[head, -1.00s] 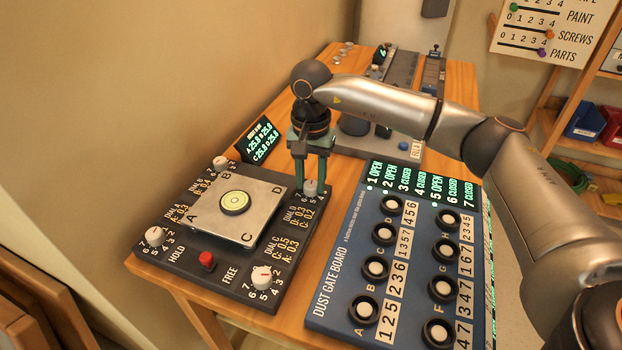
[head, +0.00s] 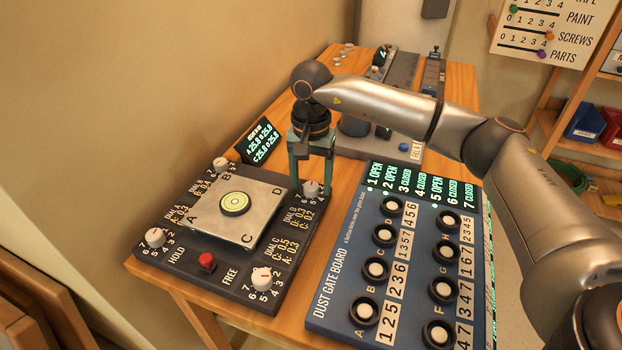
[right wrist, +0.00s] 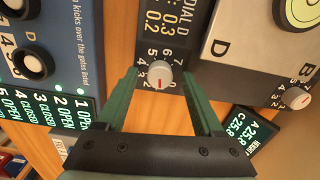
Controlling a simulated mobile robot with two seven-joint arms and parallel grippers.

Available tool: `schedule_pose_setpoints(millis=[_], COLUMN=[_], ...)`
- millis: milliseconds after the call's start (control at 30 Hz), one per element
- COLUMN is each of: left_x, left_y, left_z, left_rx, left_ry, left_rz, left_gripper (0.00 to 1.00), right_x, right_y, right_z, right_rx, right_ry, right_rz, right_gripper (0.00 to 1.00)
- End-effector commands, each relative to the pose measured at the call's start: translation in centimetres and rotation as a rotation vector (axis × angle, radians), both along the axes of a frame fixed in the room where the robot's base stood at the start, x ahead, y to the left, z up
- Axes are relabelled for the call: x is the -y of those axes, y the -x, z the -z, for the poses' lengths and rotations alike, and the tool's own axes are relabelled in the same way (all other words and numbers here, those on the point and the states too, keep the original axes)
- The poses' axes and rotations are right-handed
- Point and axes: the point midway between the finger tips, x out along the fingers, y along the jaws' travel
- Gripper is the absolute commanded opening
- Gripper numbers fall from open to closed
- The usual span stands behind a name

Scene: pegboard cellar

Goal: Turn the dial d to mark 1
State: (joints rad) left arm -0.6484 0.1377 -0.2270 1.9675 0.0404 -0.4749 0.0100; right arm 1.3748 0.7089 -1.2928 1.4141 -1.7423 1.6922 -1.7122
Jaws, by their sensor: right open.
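The dial d (head: 311,188) is a small white knob at the D corner of the dark base that carries a tilting silver plate (head: 262,205). In the right wrist view dial d (right wrist: 160,74) shows a short red line, on the side nearest the gripper body. The mark it points to is too small to read surely. My right gripper (head: 311,179) points down over dial d, with green fingers open on either side of it. In the right wrist view the right gripper (right wrist: 159,80) has gaps between both fingers and the knob. My left gripper is not in view.
Other white dials sit at corners B (head: 221,164), A (head: 155,237) and C (head: 262,277). A red button (head: 207,261) is near the front. The blue dust gate board (head: 340,275) stands close on the right. A small display (head: 259,141) is behind the base.

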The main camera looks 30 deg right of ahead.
Motion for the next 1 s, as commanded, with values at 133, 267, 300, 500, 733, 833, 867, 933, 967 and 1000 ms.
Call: schedule_pose_setpoints(millis=[133,267,300,500,733,833,867,933,967,1000], left_x=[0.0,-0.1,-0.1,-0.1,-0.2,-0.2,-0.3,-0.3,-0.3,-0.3], left_y=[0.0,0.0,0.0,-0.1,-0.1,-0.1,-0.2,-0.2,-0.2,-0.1], left_z=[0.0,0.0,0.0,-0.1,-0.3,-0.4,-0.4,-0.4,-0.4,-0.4], left_rx=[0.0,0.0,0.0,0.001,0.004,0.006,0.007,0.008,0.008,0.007], left_ry=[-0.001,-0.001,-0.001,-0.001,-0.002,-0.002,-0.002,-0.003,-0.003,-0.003], left_rz=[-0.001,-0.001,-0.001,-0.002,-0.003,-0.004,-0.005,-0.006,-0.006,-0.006], left_gripper=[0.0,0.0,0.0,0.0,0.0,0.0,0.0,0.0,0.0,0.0], right_x=[0.0,0.0,0.0,0.0,-0.1,0.0,0.0,0.0,0.0,0.0], right_y=[0.0,0.0,-0.1,-0.1,0.0,0.0,0.0,0.0,0.0,0.0], right_z=[0.0,-1.1,-1.6,-5.9,-10.4,-11.6,-11.9,-12.3,-12.4,-12.5], right_rx=[-0.001,0.002,0.003,0.004,0.004,0.002,0.001,0.0,-0.001,-0.001], right_ry=[0.001,0.001,0.0,0.0,-0.001,-0.001,0.0,0.0,0.001,0.001], right_rz=[0.0,0.0,0.0,0.0,-0.001,0.0,0.0,0.0,0.0,0.0], right_gripper=[0.69,0.69,0.69,0.69,0.69,0.69,0.69,0.69,0.69,0.69])
